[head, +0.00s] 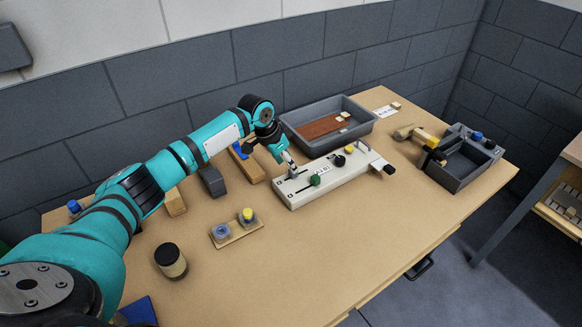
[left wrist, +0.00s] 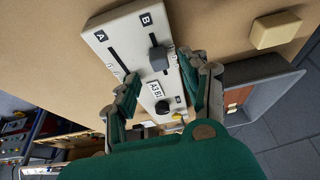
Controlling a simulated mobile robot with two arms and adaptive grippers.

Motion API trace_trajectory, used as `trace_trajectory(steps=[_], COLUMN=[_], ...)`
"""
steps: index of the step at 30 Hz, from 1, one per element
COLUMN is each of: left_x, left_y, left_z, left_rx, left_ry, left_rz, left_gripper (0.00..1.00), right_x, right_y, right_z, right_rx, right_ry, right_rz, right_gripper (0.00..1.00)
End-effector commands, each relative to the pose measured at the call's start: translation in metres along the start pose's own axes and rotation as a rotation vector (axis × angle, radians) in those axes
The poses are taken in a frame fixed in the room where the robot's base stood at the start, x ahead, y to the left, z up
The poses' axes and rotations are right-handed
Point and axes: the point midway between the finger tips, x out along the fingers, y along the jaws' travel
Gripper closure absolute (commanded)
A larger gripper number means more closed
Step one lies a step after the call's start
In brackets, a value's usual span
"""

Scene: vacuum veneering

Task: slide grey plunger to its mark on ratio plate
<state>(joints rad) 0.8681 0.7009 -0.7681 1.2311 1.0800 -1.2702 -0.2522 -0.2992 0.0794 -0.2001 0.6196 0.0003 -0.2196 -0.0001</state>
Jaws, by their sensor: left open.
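The ratio plate (head: 300,195) is a long white block on the bench; in the left wrist view (left wrist: 120,27) it shows two dark slots lettered A and B and a small printed label. My left gripper (head: 291,169) is low over this end of the plate. In the left wrist view its open fingers (left wrist: 164,78) are on either side of the plunger's slot; I cannot tell whether they touch the plunger. My right gripper is out of view.
A black knob (head: 339,160) and a yellow knob (head: 349,149) are farther along the plate. A grey tray (head: 363,127) with a brown panel lies behind. A grey bin (head: 452,181) stands right; a jar (head: 170,262) and two-knob holder (head: 237,236) stand in front.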

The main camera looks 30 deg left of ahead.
Motion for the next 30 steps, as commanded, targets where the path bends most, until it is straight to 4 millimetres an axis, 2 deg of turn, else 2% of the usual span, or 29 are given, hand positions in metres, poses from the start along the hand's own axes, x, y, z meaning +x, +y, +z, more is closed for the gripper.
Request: trace_trajectory(steps=[1, 6, 12, 17, 30], left_x=[-0.013, -0.048, -0.073, -0.079, -0.079], left_y=[-0.001, -0.001, 0.000, 0.000, 0.000], left_z=[-0.001, 0.000, -0.001, 0.000, 0.000], left_rx=[0.001, 0.000, 0.000, -0.001, -0.001], left_ry=[0.003, 0.002, 0.001, 0.001, 0.000], left_rz=[-0.002, -0.003, -0.001, -0.001, -0.001], left_gripper=[0.54, 0.54, 0.54, 0.54, 0.54], right_x=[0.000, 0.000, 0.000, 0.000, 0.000], right_y=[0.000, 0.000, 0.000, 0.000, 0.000], right_z=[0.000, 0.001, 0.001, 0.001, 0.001], right_rx=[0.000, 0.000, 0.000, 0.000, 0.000], right_ry=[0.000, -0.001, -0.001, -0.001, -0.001], right_rz=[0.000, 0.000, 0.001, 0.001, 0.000], right_gripper=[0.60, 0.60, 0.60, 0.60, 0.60])
